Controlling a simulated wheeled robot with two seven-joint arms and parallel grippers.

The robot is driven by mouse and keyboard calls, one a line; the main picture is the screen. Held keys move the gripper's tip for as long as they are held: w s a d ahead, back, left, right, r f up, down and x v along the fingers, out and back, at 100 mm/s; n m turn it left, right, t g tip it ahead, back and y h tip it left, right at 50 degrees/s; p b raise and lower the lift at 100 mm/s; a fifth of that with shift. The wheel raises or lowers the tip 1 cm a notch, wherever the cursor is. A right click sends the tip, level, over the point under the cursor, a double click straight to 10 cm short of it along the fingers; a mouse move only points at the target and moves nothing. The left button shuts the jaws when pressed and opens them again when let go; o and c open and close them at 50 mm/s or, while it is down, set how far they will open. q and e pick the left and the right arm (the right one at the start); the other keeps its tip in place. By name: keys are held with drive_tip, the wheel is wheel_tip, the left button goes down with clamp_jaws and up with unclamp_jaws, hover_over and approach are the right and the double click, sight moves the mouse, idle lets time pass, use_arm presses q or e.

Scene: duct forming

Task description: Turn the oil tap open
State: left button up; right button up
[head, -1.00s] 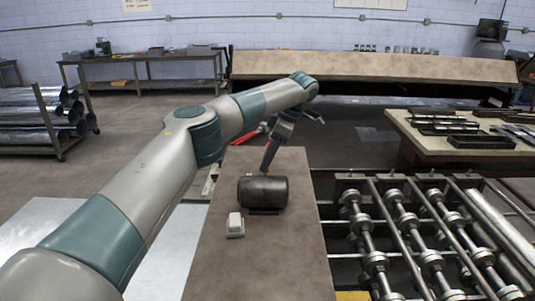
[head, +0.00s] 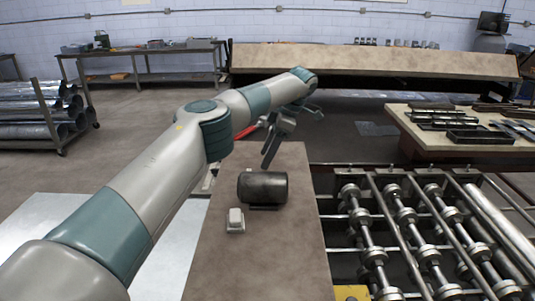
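A dark metal cylinder (head: 262,188) lies on its side on the brown tabletop (head: 232,265). I cannot make out an oil tap on it; any small part at its far side is too small to tell or hidden. My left gripper (head: 267,162) is just behind and above the cylinder's top edge, pointing down. Its two fingers show apart, with nothing seen between them. It looks clear of the cylinder, though I cannot judge the depth gap. My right gripper is not in view.
A small pale box with a grey top (head: 235,220) sits in front of the cylinder on the left. A roller machine (head: 420,240) adjoins the table on the right. A red-handled thing (head: 247,131) shows behind my arm. The table's front part is clear.

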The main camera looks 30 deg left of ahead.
use_arm(q)
drive_tip(key=shift+w+d+r+b, duration=0.1)
drive_tip(key=shift+d+r+b, duration=0.1)
drive_tip(key=shift+r+b, duration=0.2)
drive_tip(key=v, duration=0.6)
drive_tip(key=shift+r, duration=0.3)
drive_tip(key=shift+d, duration=0.1)
drive_tip(key=shift+f, duration=0.1)
idle(0.5)
